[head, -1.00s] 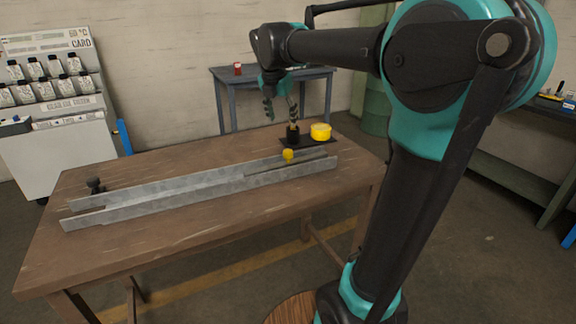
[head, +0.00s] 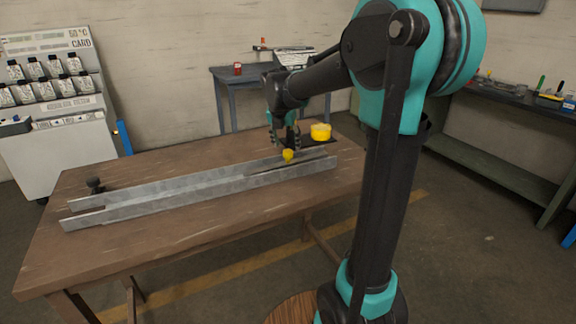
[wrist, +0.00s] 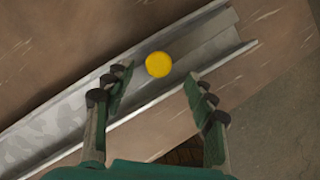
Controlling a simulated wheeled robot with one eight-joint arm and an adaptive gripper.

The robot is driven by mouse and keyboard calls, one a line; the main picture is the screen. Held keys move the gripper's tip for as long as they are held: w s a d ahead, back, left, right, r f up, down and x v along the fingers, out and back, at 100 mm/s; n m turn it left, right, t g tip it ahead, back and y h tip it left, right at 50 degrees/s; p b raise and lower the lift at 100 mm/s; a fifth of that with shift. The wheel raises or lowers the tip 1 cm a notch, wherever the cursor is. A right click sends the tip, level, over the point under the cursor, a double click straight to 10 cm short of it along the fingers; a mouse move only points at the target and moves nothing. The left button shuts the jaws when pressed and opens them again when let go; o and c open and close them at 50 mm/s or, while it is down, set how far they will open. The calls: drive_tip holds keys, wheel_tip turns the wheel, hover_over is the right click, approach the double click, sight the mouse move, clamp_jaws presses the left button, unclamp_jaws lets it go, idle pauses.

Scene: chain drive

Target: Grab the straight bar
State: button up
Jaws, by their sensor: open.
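The long grey metal rail (head: 165,198), the only long straight bar-like piece I see, lies lengthwise on the wooden table. It has raised side walls and crosses the wrist view diagonally (wrist: 75,115). A round yellow knob (head: 288,156) sits at its right part and shows from above in the wrist view (wrist: 158,65). My gripper (head: 286,144) is above this part, fingers pointing down. In the wrist view its fingers (wrist: 157,80) are apart, one on each side below the knob, with nothing between them gripped. Contact with the rail cannot be told.
A yellow cylinder (head: 320,131) stands on a dark plate just behind the rail's right end. A small black knob (head: 94,184) is at the table's left. The wooden table (head: 110,250) is clear in front. A blue-grey side table (head: 228,80) stands behind.

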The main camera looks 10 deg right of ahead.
sight(288, 151)
drive_tip(key=shift+x, duration=2.65)
drive_tip(key=shift+w, duration=0.1)
drive_tip(key=shift+c, duration=0.4)
clamp_jaws()
